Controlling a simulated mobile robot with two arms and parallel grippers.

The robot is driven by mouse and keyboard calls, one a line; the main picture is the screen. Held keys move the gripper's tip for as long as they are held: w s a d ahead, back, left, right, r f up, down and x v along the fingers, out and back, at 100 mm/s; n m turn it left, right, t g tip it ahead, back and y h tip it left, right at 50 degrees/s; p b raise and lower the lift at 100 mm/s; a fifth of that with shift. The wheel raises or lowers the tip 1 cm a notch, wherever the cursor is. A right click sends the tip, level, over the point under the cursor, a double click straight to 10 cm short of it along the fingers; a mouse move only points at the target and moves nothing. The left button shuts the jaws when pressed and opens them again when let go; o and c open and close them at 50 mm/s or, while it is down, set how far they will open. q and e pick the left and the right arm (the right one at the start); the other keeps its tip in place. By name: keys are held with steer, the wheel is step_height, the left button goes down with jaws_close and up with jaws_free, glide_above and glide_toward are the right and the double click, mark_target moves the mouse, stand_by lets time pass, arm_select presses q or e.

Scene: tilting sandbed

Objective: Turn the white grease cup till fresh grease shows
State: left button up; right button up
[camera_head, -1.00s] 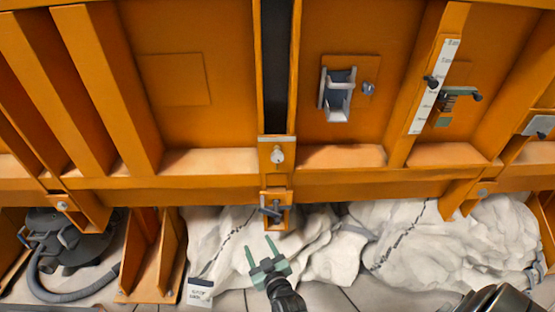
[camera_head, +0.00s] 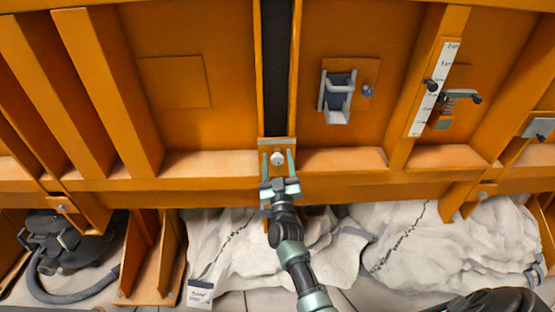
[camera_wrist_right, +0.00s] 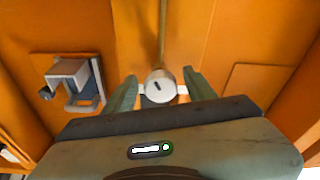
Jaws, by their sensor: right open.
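The white grease cup (camera_head: 277,158) sits on a small plate on the orange frame, below the dark vertical slot. My right gripper (camera_head: 278,161) is open, with one green finger on each side of the cup. No fresh grease can be made out. My left gripper is not in view.
A grey metal bracket (camera_head: 337,96) with a small knob (camera_head: 368,90) is on the panel to the right. A white scale strip (camera_head: 435,88) and clamp lever (camera_head: 460,95) are further right.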

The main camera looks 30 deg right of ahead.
steer(key=shift+w, duration=0.15)
jaws_close()
steer(key=shift+m, duration=0.3)
steer(key=shift+m+h, duration=0.3)
steer(key=shift+m, duration=0.4)
steer(key=m+g+h+b, duration=0.1)
steer(key=m, duration=0.3)
steer(key=m+g+h, duration=0.1)
steer(key=m, duration=0.2)
steer(key=m+g, duration=0.1)
steer(key=m, duration=0.3)
steer(key=shift+a+m+h, duration=0.1)
steer(key=shift+m+h, duration=0.2)
steer(key=shift+h, duration=0.1)
